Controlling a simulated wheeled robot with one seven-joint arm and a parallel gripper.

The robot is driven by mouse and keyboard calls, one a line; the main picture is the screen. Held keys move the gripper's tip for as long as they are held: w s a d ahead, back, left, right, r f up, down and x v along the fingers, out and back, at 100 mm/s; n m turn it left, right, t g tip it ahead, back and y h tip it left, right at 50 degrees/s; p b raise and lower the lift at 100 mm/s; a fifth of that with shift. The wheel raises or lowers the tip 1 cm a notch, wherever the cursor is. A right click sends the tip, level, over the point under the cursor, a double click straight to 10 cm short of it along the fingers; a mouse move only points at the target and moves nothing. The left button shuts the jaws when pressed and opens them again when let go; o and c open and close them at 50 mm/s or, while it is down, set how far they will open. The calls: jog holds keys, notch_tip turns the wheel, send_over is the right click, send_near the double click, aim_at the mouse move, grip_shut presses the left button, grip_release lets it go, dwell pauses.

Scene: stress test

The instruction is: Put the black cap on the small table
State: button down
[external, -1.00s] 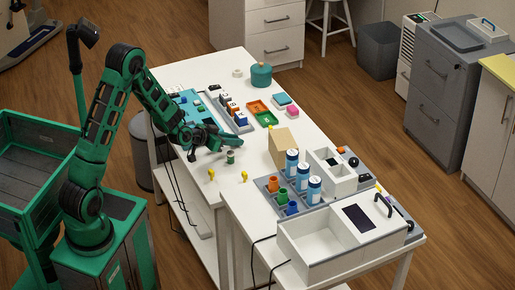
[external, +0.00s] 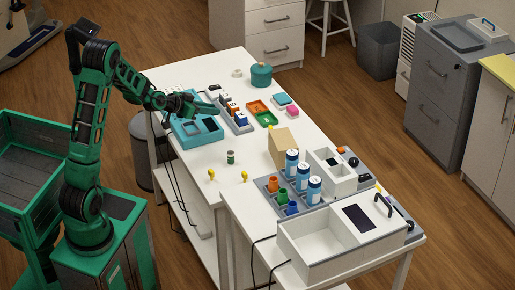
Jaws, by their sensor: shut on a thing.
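My gripper (external: 212,108) is over the back edge of the teal device on the white table (external: 205,158). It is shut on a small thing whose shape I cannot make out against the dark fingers. I cannot clearly pick out the black cap. A small green jar (external: 230,157) stands upright on the table, in front of and apart from my gripper. The white table has a bare patch around the jar. I cannot tell which table is meant by the small one; a second white table (external: 233,212) adjoins at the front right.
The teal device (external: 188,138) lies under my forearm. A grey rack (external: 243,128) with small bottles is right beside my gripper. Two yellow pieces (external: 244,176) stand near the front edge. A tan box (external: 283,148) is to the right.

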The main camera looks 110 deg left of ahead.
jog(key=w+d+r+m+t+h, duration=0.3)
jog(key=w+d+m+t+h, duration=0.25)
jog(key=w+d+m, duration=0.6)
jog(key=w+d+r+m+h, duration=0.2)
jog(key=w+d+r+h, duration=0.1)
jog(key=w+d+h, duration=0.3)
jog(key=m+g+h, duration=0.3)
jog(key=m+h, duration=0.2)
jog(key=h, duration=0.1)
send_over(239, 192)
notch_tip(239, 192, down, 5)
jog(key=shift+s+r, duration=0.15)
jog(key=shift+f, duration=2.05)
jog(key=c, duration=1.7)
grip_release()
jog(key=shift+f, duration=0.1)
jog(key=shift+o, duration=0.6)
